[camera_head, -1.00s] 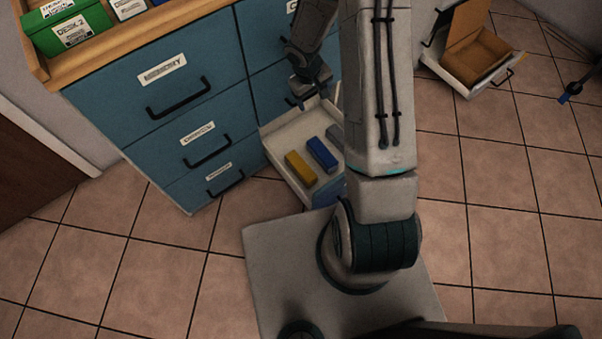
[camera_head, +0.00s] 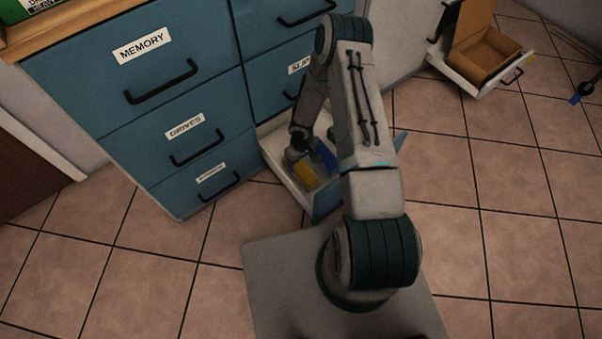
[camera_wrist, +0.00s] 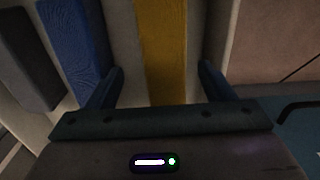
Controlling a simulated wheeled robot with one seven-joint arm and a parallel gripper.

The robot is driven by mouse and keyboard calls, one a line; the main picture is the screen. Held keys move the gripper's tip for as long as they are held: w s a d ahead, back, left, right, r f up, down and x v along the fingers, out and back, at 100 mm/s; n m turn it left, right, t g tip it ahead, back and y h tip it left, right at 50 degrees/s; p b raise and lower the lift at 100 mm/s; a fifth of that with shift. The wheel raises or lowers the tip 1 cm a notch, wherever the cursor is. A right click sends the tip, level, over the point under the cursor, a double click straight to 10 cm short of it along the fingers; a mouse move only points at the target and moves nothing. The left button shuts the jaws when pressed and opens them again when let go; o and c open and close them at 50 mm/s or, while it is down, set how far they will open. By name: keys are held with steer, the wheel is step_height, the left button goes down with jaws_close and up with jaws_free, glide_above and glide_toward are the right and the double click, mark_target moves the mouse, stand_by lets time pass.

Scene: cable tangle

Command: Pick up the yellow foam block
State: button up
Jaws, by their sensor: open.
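The yellow foam block (camera_head: 304,176) lies in an open white drawer (camera_head: 284,190) low in the blue cabinet. My gripper (camera_wrist: 160,82) is open in the wrist view, its two fingers apart. The yellow block also shows in the wrist view (camera_wrist: 163,45), running lengthwise between the fingers with a gap on either side. In the head view my gripper is at the drawer, just above the blocks, and partly covers them. I cannot tell how far above the yellow block the fingertips are.
A blue block (camera_wrist: 72,45) lies beside the yellow one, close to the left finger, and a dark grey block (camera_wrist: 27,60) lies beyond it. The drawer wall (camera_wrist: 217,40) is near the right finger. Another open drawer at the right holds a cardboard box (camera_head: 484,58).

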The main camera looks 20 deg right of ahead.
mark_target(300, 166)
steer(key=f+b, duration=0.1)
steer(key=f, duration=0.1)
steer(key=f+b, duration=0.1)
steer(key=f, duration=0.1)
steer(key=f+b, duration=0.1)
steer(key=f, duration=0.2)
steer(key=shift+w+a, duration=0.1)
steer(key=shift+a, duration=0.2)
steer(key=c, duration=1)
